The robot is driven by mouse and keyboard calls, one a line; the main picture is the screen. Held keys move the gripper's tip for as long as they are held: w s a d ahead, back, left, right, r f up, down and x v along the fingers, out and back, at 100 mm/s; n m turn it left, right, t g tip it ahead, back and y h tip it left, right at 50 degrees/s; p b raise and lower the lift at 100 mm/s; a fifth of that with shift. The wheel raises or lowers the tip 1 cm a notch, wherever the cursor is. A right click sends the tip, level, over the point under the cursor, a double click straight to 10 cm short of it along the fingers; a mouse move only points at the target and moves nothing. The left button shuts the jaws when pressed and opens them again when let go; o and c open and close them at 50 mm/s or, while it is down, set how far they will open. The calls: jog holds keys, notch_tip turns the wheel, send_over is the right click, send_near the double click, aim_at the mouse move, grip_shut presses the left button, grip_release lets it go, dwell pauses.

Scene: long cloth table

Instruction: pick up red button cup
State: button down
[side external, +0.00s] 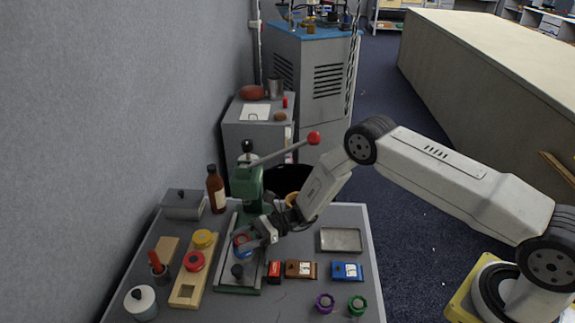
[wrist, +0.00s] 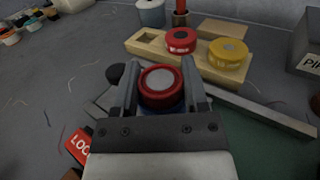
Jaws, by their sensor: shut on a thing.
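My gripper (wrist: 160,88) is shut on a round red-rimmed cup (wrist: 161,84) with a pale disc on top and a little blue under it. In the side view this cup (side external: 241,239) shows between the fingers of my gripper (side external: 246,240), just in front of the green press, over its grey base. I cannot tell if it touches the base. Another red cup (wrist: 180,40), with a label on its side, sits in a wooden holder (side external: 187,294) to the left in the side view. A yellow cup (wrist: 228,53) sits beside it.
The green press (side external: 247,184) stands close behind my gripper, with a long red-tipped lever. A black knob (side external: 237,270) stands in front. Red, brown and blue boxes (side external: 347,271) and a metal tray (side external: 340,239) lie to the right. A brown bottle (side external: 215,190) stands back left.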

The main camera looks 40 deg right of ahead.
jog(key=shift+r, duration=0.1)
jog(key=shift+r, duration=1.05)
jog(key=s+d+r, duration=0.4)
jog(key=s+r, duration=0.6)
jog(key=s, duration=0.3)
jog(key=shift+s+r, duration=0.25)
jog(key=shift+r, duration=0.1)
jog(key=w+d+r+m+t+h, duration=0.1)
jog(key=w+d+m+t+h, duration=0.1)
jog(key=d+m+t+h, duration=0.2)
jog(key=w+d+r+m+t+h, duration=0.2)
jog(key=w+d+m+t+h, duration=0.1)
jog(key=d+m+t, duration=0.3)
jog(key=d+t+h, duration=0.1)
jog(key=d+t, duration=0.1)
jog(key=d, duration=0.2)
jog(key=shift+w+h, duration=0.35)
jog(key=shift+h, duration=0.05)
